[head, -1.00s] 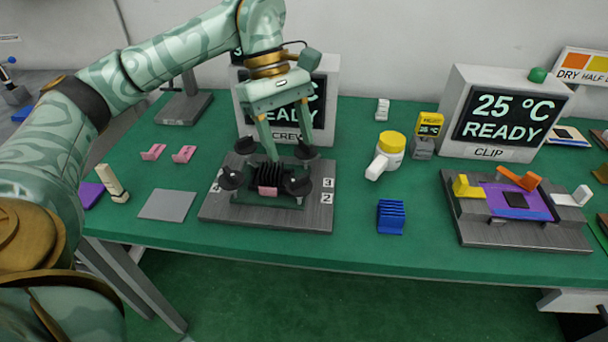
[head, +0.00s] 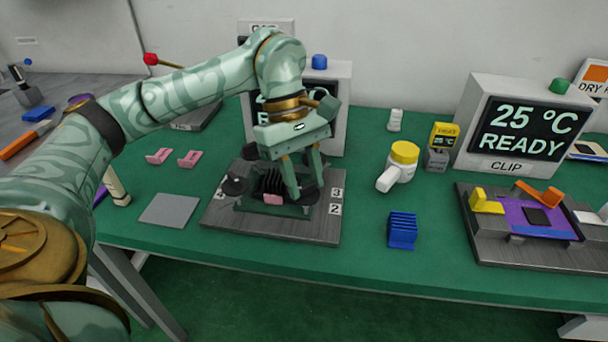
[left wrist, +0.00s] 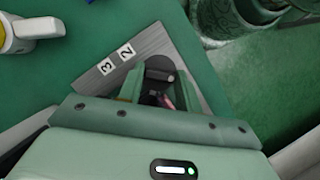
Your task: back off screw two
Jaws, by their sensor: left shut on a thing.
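The screw fixture is a dark grey plate (head: 225,222) with a black finned block (head: 271,182) in the middle and black screw knobs around it. The front-left knob (head: 234,186) is clear of my gripper. My left gripper (head: 306,192) comes down from above at the front right of the block, shut on the black knob beside label 2 (head: 335,209). In the left wrist view that knob (left wrist: 160,68) shows between the fingers, near labels 2 (left wrist: 126,50) and 3 (left wrist: 105,67). My fingers partly hide it in the head view. My right gripper is out of view.
A pink tab (head: 273,198) sits at the block's front. A grey square plate (head: 169,210) and pink clips (head: 189,158) lie left.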

